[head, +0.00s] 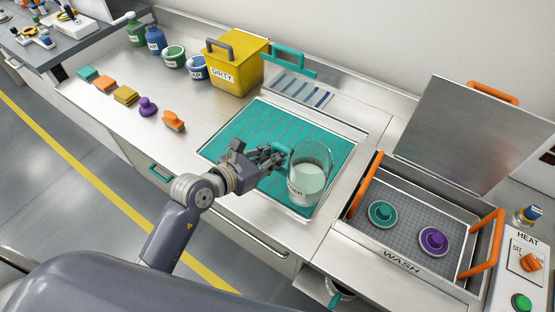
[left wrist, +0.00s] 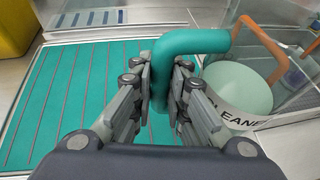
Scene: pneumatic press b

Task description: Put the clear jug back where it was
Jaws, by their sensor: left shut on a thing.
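The clear jug (head: 310,172) holds pale green liquid and has a white label, which reads "CLEANE…" in the left wrist view (left wrist: 233,112). It is upright over the right end of the teal ribbed mat (head: 240,135); I cannot tell whether it touches the mat. My left gripper (head: 278,160) is shut on the jug's teal handle (left wrist: 185,45), to the left of the jug body. The fingers also show on both sides of the handle in the left wrist view (left wrist: 162,90). My right gripper is not in view.
The wash basin (head: 365,205) with orange handles stands open at right, holding a teal and a purple piece. Its lid (head: 470,130) is raised. A yellow DIRTY box (head: 235,65) stands behind the mat. Several small coloured pieces line the left counter. Most of the mat is clear.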

